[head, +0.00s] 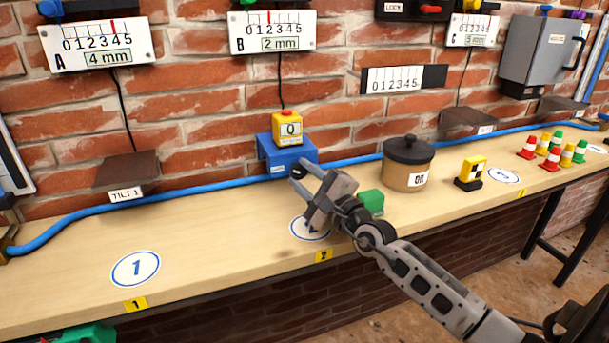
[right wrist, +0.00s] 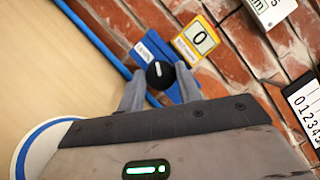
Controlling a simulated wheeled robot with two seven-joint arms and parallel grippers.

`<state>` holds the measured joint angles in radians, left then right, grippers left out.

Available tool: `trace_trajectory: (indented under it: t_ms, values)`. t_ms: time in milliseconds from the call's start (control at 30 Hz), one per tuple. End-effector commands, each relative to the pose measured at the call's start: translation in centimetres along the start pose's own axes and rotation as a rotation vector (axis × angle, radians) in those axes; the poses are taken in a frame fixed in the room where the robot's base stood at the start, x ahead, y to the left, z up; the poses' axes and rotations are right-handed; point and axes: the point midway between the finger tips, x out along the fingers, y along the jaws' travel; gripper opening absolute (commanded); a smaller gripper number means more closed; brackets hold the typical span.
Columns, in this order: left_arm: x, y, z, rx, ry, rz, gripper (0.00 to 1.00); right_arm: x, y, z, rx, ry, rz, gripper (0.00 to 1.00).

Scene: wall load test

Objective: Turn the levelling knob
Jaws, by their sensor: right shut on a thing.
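The black levelling knob (right wrist: 160,74) with a white line across its face sits on the front of a blue block (head: 272,153). The blue block also shows in the right wrist view (right wrist: 184,92). A yellow box (head: 288,127) with a small display stands on the block. In the right wrist view its display (right wrist: 200,38) reads 0. My right gripper (head: 297,176) reaches the block's front, its two fingers on either side of the knob and shut on it. My left gripper is not in view.
A green block (head: 371,201) lies beside my right gripper. An oil pot (head: 408,164), a yellow-and-black marker block (head: 471,173) and several small cones stand to the right. A blue hose (head: 222,185) runs along the wall. The bench's left part around circle 1 (head: 136,269) is clear.

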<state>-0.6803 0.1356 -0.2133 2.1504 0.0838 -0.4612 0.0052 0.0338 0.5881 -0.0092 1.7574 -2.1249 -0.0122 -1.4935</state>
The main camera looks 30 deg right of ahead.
Motion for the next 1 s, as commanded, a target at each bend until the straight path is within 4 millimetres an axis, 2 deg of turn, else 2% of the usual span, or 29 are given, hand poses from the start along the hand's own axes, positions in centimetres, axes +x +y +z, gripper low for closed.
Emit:
trace_trajectory:
  t_ms: [500, 533, 567, 600, 867, 1000]
  values:
    - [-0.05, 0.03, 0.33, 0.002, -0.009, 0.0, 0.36, -0.04, 0.1, -0.01, -0.016, 0.0, 0.009, 0.12]
    - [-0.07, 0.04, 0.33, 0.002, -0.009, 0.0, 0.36, -0.04, 0.1, -0.02, -0.016, 0.0, 0.009, 0.43]
    - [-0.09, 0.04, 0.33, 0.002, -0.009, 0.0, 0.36, -0.04, 0.1, -0.02, -0.016, 0.0, 0.009, 0.51]
    - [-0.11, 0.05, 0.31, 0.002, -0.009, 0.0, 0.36, -0.04, 0.09, -0.01, -0.016, 0.0, 0.008, 0.55]
    - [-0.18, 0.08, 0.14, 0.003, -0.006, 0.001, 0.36, -0.06, 0.05, -0.01, -0.015, 0.0, 0.007, 0.55]
    - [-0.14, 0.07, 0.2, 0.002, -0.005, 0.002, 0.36, -0.95, 0.15, -0.06, -0.015, 0.001, 0.009, 0.55]
